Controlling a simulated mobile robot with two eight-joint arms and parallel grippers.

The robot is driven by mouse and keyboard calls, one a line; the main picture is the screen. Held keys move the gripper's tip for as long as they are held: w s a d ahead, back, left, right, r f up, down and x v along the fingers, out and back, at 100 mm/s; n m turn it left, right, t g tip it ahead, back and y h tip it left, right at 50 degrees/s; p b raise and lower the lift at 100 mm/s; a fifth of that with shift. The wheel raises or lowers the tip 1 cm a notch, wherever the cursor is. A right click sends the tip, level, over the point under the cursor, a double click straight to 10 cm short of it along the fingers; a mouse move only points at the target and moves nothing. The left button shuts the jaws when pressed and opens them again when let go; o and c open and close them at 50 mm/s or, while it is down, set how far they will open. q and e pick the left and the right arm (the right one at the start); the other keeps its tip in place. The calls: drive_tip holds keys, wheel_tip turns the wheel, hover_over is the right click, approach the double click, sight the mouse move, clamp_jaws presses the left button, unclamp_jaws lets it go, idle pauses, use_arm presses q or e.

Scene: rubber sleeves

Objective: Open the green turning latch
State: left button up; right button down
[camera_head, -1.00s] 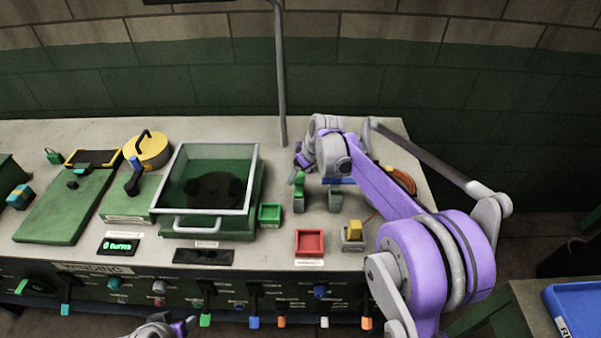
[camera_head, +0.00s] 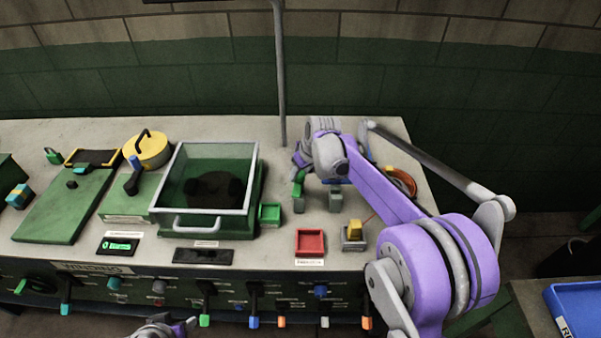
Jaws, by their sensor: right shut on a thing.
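A small green latch (camera_head: 298,189) stands on a grey block (camera_head: 299,204) in the middle of the bench, right of the glass-lidded box. My right gripper (camera_head: 299,173) reaches down over it from the right and is shut on it. The gripper and wrist hide the latch's upper part, so its exact turn angle cannot be told. A second grey block (camera_head: 335,201) stands just to the right. Part of my left arm's end (camera_head: 166,328) shows at the bottom edge, and its fingers cannot be made out clearly.
The glass-lidded green box (camera_head: 205,190) stands to the left. A small green tray (camera_head: 269,214), a red tray (camera_head: 309,242) and a yellow-topped block (camera_head: 354,233) lie in front. A grey pole (camera_head: 281,80) rises behind. Levers and knobs line the front panel.

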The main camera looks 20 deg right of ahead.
drive_tip(key=m, duration=0.2)
drive_tip(key=m+h, duration=0.1)
drive_tip(key=m, duration=0.1)
drive_tip(key=shift+a+h, duration=0.2)
drive_tip(key=shift+h, duration=0.1)
drive_tip(key=m, duration=0.2)
drive_tip(key=m+h, duration=0.1)
drive_tip(key=m, duration=0.1)
drive_tip(key=shift+a+h, duration=0.1)
drive_tip(key=shift+h, duration=0.2)
drive_tip(key=m+h, duration=0.1)
drive_tip(key=m, duration=0.2)
drive_tip(key=shift+w+m+g, duration=0.1)
drive_tip(key=shift+m+g, duration=0.2)
drive_tip(key=shift+a+m+g+h, duration=0.1)
drive_tip(key=shift+m+g+h, duration=0.25)
drive_tip(key=shift+m, duration=0.8)
drive_tip(key=shift+m+g+h, duration=0.25)
drive_tip(key=shift+m+h, duration=0.1)
drive_tip(key=shift+m, duration=0.8)
drive_tip(key=shift+c, duration=1.8)
unclamp_jaws()
